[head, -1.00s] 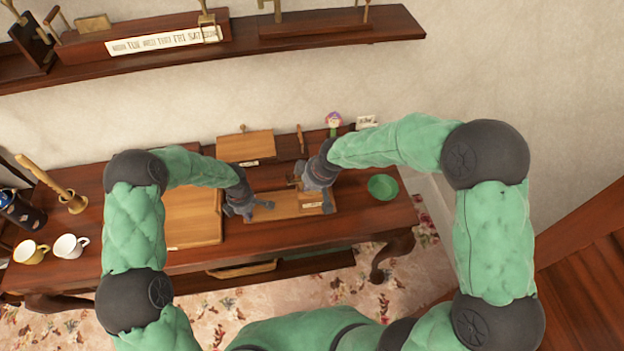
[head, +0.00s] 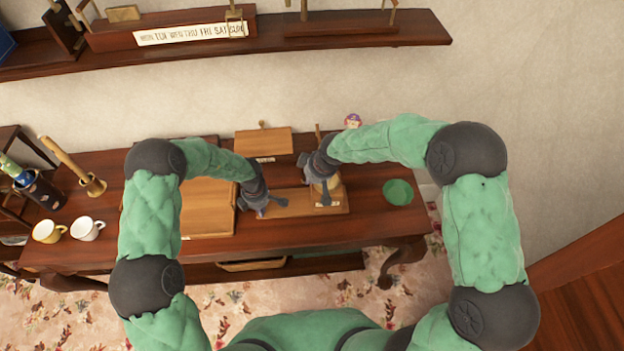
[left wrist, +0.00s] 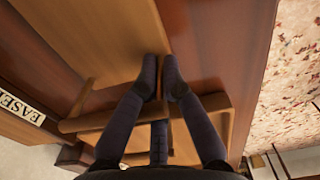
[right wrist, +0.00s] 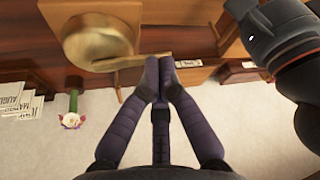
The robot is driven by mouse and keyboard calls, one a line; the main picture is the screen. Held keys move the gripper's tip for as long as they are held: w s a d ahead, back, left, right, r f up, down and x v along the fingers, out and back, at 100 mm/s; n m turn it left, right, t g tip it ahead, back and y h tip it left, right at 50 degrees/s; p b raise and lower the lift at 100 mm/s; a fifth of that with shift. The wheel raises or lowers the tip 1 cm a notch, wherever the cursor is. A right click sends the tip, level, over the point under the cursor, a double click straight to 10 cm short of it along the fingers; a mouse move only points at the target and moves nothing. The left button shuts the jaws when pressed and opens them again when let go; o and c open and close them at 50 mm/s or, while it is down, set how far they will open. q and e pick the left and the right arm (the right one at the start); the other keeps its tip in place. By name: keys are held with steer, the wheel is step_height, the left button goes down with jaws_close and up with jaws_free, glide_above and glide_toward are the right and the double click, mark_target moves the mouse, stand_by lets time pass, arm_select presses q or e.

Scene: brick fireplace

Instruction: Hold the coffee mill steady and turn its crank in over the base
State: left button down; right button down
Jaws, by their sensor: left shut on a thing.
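The coffee mill stands on a flat wooden base (head: 300,204) on the table. Its brass dome (right wrist: 95,38) fills the upper left of the right wrist view, and its crank (right wrist: 125,63) sticks out to the right from it. In the head view the mill is largely hidden by my right gripper (head: 325,198). The right gripper's fingertips (right wrist: 160,62) are close together at the crank; whether they pinch it is unclear. My left gripper (head: 278,204) is at the left part of the base. Its fingertips (left wrist: 160,82) are shut on a thin wooden edge, apparently of the base.
A large wooden board (head: 208,205) lies left of the base. A wooden easel (head: 263,142) stands behind, and a green dish (head: 398,192) is to the right. A shelf (head: 370,31) hangs above.

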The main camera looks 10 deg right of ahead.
steer(key=shift+w+a, duration=0.4)
steer(key=shift+w, duration=0.15)
steer(key=shift+s+d, duration=0.1)
steer(key=s+d+r, duration=0.4)
steer(key=s+r, duration=0.2)
steer(key=r, duration=0.3)
steer(key=shift+d+r, duration=0.25)
